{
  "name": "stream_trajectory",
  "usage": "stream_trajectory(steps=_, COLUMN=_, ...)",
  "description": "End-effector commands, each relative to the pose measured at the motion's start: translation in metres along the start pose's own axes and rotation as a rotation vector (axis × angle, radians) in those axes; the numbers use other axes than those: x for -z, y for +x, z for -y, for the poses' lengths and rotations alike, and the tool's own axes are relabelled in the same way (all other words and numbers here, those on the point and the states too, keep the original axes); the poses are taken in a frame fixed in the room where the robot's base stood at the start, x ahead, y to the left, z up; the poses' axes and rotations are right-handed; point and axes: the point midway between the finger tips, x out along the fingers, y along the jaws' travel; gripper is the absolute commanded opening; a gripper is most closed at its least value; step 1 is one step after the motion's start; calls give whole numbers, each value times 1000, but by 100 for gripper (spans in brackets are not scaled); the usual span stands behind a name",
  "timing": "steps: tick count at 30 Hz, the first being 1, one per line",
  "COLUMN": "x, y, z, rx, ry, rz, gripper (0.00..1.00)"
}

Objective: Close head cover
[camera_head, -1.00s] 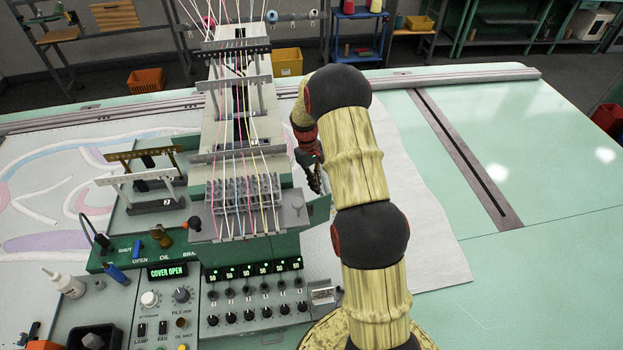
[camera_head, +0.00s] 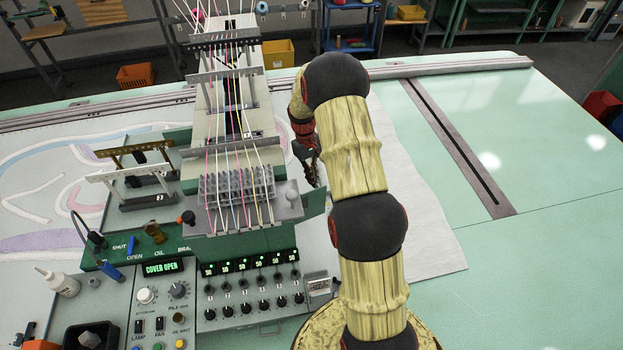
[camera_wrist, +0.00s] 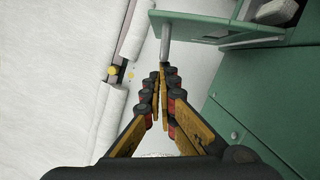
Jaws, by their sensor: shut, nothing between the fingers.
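The tufting head (camera_head: 238,190) stands on the left half of the table, with several coloured yarns running down into it. Its display (camera_head: 161,268) reads COVER OPEN. A green cover flap (camera_head: 314,203) stands out from the head's right side. In the wrist view the green flap (camera_wrist: 215,27) spans the top, with a grey cylindrical handle (camera_wrist: 165,45) hanging from it. My gripper (camera_head: 316,182) is beside the head, just behind the flap. In the wrist view my gripper (camera_wrist: 161,72) is shut and empty, its tips at the handle's lower end. I cannot tell whether they touch.
A control panel (camera_head: 250,312) with knobs and a white bottle (camera_head: 62,284) are in front of the head. White cloth (camera_head: 415,215) lies under and right of my arm. The green table (camera_head: 540,230) is clear at the right, apart from a slotted rail (camera_head: 455,150).

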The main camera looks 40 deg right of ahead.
Motion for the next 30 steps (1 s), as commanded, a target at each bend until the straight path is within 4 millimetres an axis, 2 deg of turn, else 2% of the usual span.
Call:
stream_trajectory(steps=11, x=-23, y=7, z=-8, rx=46, ry=184, rz=0, gripper=0)
stream_trajectory(steps=20, x=-59, y=15, z=-10, rx=114, ry=460, rz=0, gripper=0)
stream_trajectory(steps=30, x=-99, y=25, z=0, rx=193, ry=773, rz=1, gripper=0)
